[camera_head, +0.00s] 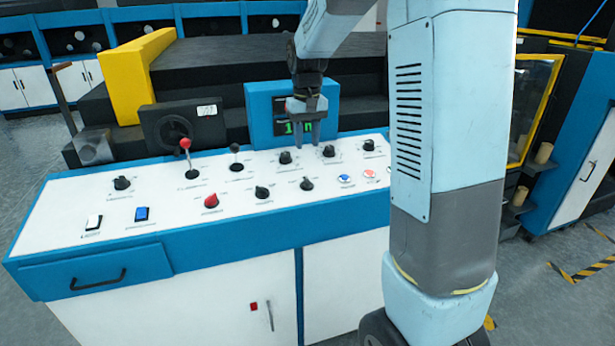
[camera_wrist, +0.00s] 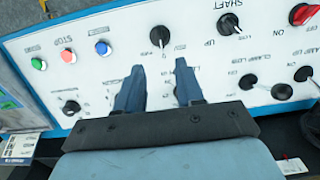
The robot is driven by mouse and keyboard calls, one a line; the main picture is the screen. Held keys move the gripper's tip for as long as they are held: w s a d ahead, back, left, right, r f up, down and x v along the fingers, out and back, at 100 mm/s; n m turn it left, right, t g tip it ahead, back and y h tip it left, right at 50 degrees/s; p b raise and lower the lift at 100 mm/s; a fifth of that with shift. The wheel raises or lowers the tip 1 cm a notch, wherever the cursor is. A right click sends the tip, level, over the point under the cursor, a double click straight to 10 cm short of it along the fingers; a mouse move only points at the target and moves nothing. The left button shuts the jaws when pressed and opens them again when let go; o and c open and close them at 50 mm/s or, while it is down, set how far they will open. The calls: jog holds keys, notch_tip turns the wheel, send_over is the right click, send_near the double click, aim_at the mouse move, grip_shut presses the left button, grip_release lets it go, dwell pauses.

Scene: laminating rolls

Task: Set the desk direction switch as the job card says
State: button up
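My gripper (camera_head: 305,140) is open and empty, fingers pointing down over the back part of the white desk panel (camera_head: 75,205). In the wrist view its fingertips (camera_wrist: 160,68) are apart, with a black rotary knob (camera_wrist: 159,36) just beyond the gap; I see no contact. That knob also shows in the head view (camera_head: 306,183), in the front row. Two back-row knobs (camera_head: 285,157) (camera_head: 328,151) stand near the fingers. I cannot tell which knob is the direction switch. A small card (camera_wrist: 18,147) shows at the wrist view's lower left; its text is unreadable.
Beside the knobs are blue (camera_head: 344,179) and red (camera_head: 369,173) buttons, a red knob (camera_head: 211,201), a red-topped lever (camera_head: 186,146) and a black lever (camera_head: 235,150). A blue display box (camera_head: 262,110) stands close behind my gripper. My arm hides the desk's right end.

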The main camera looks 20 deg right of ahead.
aim_at(307, 179)
notch_tip(307, 179, down, 12)
dwell(0.5)
jog(key=shift+c, duration=0.2)
grip_shut()
jog(key=shift+m, duration=0.4)
jog(key=m, duration=0.3)
jog(key=shift+d+m+y, duration=0.1)
jog(key=shift+m+y, duration=0.2)
jog(key=shift+y, duration=0.1)
jog(key=shift+m+t+y, duration=0.3)
jog(key=shift+m, duration=1.9)
